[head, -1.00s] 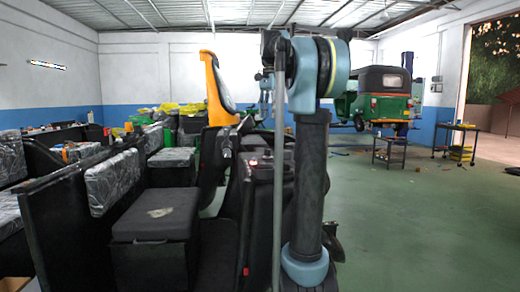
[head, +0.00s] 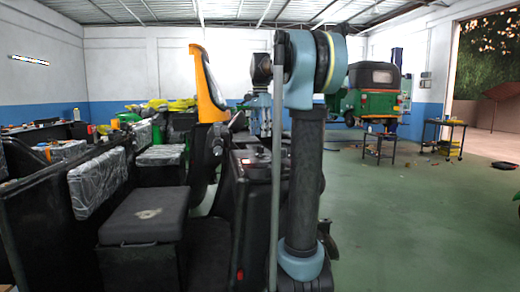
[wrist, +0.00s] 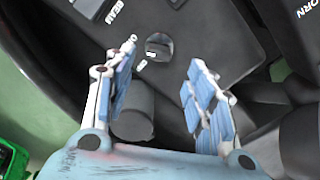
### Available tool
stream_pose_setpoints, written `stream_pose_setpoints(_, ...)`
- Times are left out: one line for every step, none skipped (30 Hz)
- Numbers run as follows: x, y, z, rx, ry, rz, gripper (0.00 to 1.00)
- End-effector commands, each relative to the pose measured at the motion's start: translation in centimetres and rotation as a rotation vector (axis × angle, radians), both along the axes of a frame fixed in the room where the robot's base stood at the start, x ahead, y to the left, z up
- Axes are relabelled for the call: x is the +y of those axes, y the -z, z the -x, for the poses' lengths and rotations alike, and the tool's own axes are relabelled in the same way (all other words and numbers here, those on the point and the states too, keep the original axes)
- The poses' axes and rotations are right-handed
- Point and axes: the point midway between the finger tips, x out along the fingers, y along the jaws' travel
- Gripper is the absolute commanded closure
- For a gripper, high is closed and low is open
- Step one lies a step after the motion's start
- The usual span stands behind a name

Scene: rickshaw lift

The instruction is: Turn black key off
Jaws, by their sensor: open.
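In the wrist view, a small round dark knob (wrist: 158,45), which looks like the black key, is set in a dark panel (wrist: 205,35) with small white lettering. My gripper (wrist: 164,56) is open, its two blue-padded fingers spread on either side below the knob. I see nothing between the pads. The gap between fingertips and knob is hard to judge. A dark cylinder (wrist: 133,115) lies behind the left finger. In the head view, the key is not discernible and my arm hides part of the black dashboard area (head: 258,170).
A yellow-framed windshield part (head: 207,85) stands upright near the dashboard. A black seat box (head: 145,220) is at left. A green rickshaw (head: 372,95) and a cart (head: 447,135) stand farther back. The green floor at right is mostly clear.

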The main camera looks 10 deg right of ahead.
Motion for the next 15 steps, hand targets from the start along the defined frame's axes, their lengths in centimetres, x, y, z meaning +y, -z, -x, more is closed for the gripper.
stream_pose_setpoints(0.0,0.9,0.0,0.0,0.0,0.0,0.5)
stream_pose_setpoints(0.0,1.5,0.0,0.0,0.0,0.0,0.5)
stream_pose_setpoints(0.0,2.2,0.0,0.0,0.0,0.0,0.5)
stream_pose_setpoints(0.0,2.7,0.0,0.0,0.0,0.0,0.5)
stream_pose_setpoints(0.0,3.1,0.0,0.0,0.0,0.0,0.5)
stream_pose_setpoints(0.0,3.8,0.0,0.0,0.0,0.0,0.5)
stream_pose_setpoints(0.0,4.2,0.0,0.0,0.0,0.0,0.5)
stream_pose_setpoints(0.0,4.6,0.0,0.0,0.0,0.0,0.5)
stream_pose_setpoints(0.0,5.1,0.0,0.0,0.0,0.0,0.5)
stream_pose_setpoints(0.0,5.5,0.0,0.0,0.0,0.0,0.5)
stream_pose_setpoints(0.0,5.8,0.0,0.0,0.0,0.0,0.5)
stream_pose_setpoints(0.0,6.1,0.0,0.0,0.0,0.0,0.5)
stream_pose_setpoints(0.0,6.4,0.0,0.0,0.0,0.0,0.5)
stream_pose_setpoints(0.0,6.6,0.0,0.0,0.0,0.0,0.5)
stream_pose_setpoints(0.0,6.7,0.0,0.0,0.0,0.0,0.5)
